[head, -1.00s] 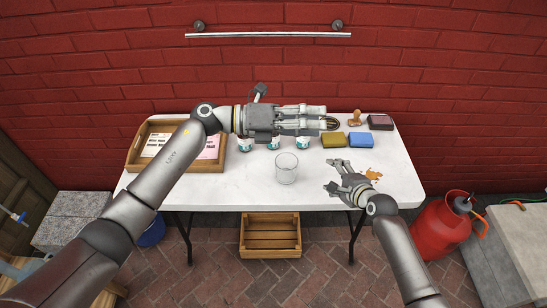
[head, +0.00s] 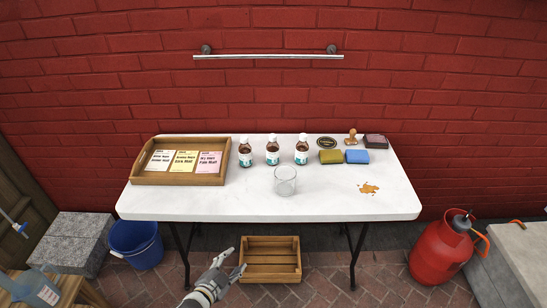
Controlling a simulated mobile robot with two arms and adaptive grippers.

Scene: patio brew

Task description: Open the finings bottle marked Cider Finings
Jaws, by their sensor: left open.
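Three small brown bottles with white caps and white-and-teal labels stand upright in a row on the table: a left bottle (head: 245,154), a middle bottle (head: 272,153) and a right bottle (head: 301,152). All have their caps on. The print on their labels is too small to read, so I cannot tell which is Cider Finings. My left gripper (head: 234,262) is open and empty, low in front of the table's front edge, well apart from the bottles. My right gripper is out of view.
The white table (head: 330,197) carries a clear glass (head: 285,181), a wooden tray (head: 180,178) with cards, a yellow sponge (head: 331,157), a blue sponge (head: 357,157), a stamp (head: 351,138) and an orange-brown spill (head: 369,188). A wooden crate (head: 270,262) sits below.

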